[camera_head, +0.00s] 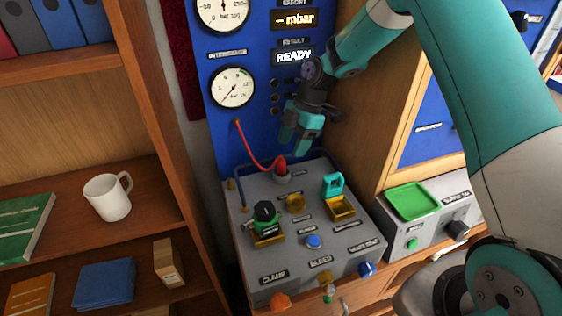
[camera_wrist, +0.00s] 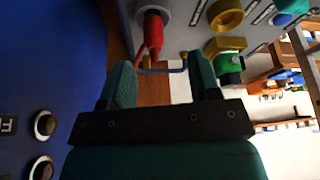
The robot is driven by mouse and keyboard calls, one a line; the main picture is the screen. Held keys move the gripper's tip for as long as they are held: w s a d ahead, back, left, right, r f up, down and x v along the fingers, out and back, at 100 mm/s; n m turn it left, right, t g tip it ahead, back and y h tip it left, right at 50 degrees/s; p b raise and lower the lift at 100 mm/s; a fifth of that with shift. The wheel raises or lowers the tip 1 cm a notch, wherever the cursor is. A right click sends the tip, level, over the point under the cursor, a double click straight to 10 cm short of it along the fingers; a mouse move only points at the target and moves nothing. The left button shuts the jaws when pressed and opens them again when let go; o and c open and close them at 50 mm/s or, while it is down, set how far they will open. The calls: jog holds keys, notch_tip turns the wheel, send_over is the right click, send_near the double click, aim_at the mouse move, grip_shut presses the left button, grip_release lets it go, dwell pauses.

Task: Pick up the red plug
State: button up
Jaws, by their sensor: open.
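The red plug (camera_head: 281,163) stands in a grey socket at the back of the grey bench box, with a red hose running from it to the blue panel. In the wrist view the red plug (camera_wrist: 152,30) shows ahead of my gripper, near the top. My gripper (camera_head: 296,146) hangs above and slightly right of the plug in the head view, in front of the blue panel. Its two teal fingers also show in the wrist view (camera_wrist: 163,88), apart and with nothing between them. The gripper does not touch the plug.
The grey bench box (camera_head: 368,226) carries a green-and-black part (camera_head: 265,215), a teal handled part (camera_head: 333,184), a yellow round fitting (camera_head: 295,202) and a blue button (camera_head: 313,241). A blue rail runs along its back. A shelf with a white mug (camera_head: 108,197) stands at left.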

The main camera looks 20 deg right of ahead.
aim_at(282, 160)
jog(key=p+x, duration=0.1)
jog(key=x, duration=0.1)
jog(key=p+x, duration=0.1)
jog(key=x, duration=0.1)
jog(key=p+x, duration=0.2)
jog(key=shift+w+a, duration=0.35)
jog(key=shift+a+f, duration=0.1)
jog(key=shift+f, duration=0.4)
jog(key=shift+c, duration=0.5)
jog(key=c, duration=1)
